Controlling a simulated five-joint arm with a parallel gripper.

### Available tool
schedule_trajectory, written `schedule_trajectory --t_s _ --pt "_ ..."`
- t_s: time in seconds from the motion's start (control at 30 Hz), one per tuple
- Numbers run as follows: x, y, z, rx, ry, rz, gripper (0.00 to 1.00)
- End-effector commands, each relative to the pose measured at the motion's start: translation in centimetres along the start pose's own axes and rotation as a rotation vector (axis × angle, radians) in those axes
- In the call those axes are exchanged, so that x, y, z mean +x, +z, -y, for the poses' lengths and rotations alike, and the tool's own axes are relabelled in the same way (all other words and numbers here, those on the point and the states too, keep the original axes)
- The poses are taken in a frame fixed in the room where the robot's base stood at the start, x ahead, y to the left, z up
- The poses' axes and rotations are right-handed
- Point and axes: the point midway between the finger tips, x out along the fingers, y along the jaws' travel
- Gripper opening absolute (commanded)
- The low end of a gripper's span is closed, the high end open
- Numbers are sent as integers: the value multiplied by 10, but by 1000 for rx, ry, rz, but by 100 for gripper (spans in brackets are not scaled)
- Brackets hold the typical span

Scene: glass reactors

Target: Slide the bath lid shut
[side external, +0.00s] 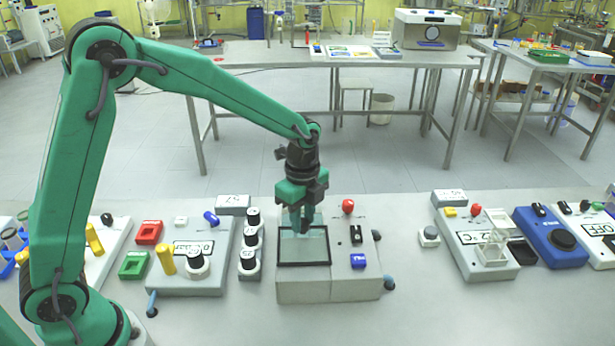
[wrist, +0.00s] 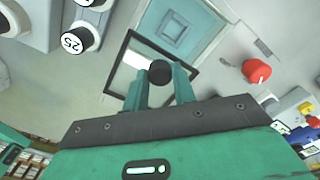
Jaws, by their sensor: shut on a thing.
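The bath (side external: 303,290) is a pale box with a black square frame on top, left of the middle of the bench. The frame (wrist: 116,55) also shows in the wrist view. The lid (wrist: 178,28) is a pale blue see-through panel that reaches past one edge of the frame. In the side view a pale blue strip shows behind the frame, by the fingers. My gripper (side external: 300,225) points down at the frame's far edge. In the wrist view its teal fingers (wrist: 162,85) close around a black round knob (wrist: 160,72). The fingers hide part of the opening.
A red knob (side external: 348,207), a black switch (side external: 356,234) and a blue button (side external: 358,260) sit right of the frame. Bench space to the right of the bath is mostly clear.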

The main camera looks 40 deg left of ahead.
Motion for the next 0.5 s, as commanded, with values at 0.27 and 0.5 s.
schedule_trajectory --t_s 0.27,0.5 --pt "0 40 41 -3 -4 -1 0" --pt "-1 57 58 -1 -5 -1 0"
